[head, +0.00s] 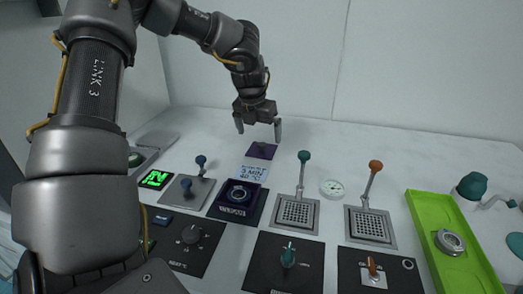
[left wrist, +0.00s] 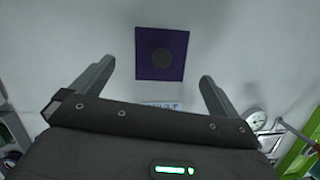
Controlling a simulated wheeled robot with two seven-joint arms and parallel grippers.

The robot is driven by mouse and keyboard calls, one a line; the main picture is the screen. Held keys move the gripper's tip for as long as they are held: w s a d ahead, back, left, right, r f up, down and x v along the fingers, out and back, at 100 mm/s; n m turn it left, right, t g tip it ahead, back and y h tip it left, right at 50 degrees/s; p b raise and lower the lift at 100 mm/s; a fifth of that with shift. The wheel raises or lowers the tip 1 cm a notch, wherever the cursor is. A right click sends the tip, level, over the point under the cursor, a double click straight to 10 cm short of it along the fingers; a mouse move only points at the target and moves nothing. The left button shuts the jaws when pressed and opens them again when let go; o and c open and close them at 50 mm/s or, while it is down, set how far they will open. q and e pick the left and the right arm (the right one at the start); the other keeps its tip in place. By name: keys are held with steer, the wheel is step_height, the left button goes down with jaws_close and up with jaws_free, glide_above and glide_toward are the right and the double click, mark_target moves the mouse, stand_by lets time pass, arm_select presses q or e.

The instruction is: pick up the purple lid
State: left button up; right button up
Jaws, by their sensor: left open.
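My right gripper is not in view.
A purple-rimmed square device (head: 239,196) stands in front of the label. Lever panels with a green knob (head: 304,156) and an orange knob (head: 375,166), a round gauge (head: 331,188) and a green tray (head: 425,215) are to the right. The table behind the lid is clear.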

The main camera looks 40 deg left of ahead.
mark_target(261, 145)
arm_select(q)
steer(key=x, duration=0.5)
steer(key=shift+d+f, duration=0.1)
steer(key=shift+d, duration=0.05)
steer(key=shift+c, duration=0.3)
steer(key=c, duration=0.9)
